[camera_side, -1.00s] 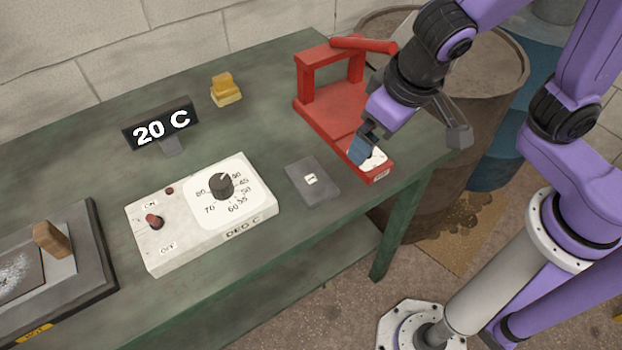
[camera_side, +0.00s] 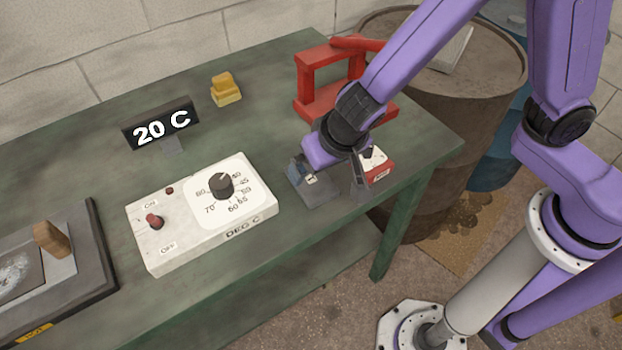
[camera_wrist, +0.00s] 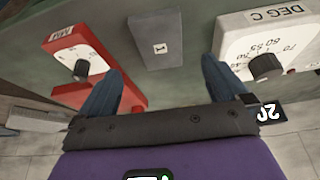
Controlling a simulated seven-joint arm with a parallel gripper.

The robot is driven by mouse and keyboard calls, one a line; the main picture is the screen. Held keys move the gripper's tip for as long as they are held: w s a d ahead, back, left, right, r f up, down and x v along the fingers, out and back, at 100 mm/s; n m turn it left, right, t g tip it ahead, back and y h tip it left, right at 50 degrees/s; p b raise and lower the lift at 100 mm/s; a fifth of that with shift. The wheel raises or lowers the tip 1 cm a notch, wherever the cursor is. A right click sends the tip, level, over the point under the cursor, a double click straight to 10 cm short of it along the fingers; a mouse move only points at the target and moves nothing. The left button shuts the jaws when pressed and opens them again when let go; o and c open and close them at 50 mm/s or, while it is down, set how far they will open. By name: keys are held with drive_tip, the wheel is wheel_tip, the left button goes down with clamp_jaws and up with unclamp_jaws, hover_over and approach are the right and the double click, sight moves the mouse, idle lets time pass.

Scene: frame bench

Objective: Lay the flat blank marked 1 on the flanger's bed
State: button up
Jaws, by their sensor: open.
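The flat grey blank with a white label marked 1 (camera_side: 319,197) lies on the green bench, partly hidden by my gripper in the side view. In the wrist view the blank (camera_wrist: 157,42) lies beyond and between my fingertips. My gripper (camera_side: 328,182) is open and empty above the blank, its fingers to either side; the wrist view also shows the open gripper (camera_wrist: 160,70). A red machine with a bar handle (camera_side: 321,103), apparently the flanger, stands behind and to the right. Its near end carries a white dial plate and shows in the wrist view (camera_wrist: 60,52).
A white control box with a dial and switch (camera_side: 150,245) sits left of the blank. A display reading 20 C (camera_side: 161,126) and a yellow block (camera_side: 226,91) stand behind. A dark plate unit with a wooden handle (camera_side: 85,285) is at far left.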

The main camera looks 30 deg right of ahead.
sight(311, 179)
drive_tip(key=shift+x, duration=3.9)
drive_tip(key=shift+w+a, duration=0.1)
drive_tip(key=c, duration=1.2)
drive_tip(key=shift+r, duration=0.1)
drive_tip(key=shift+c, duration=0.4)
drive_tip(key=shift+r, duration=0.1)
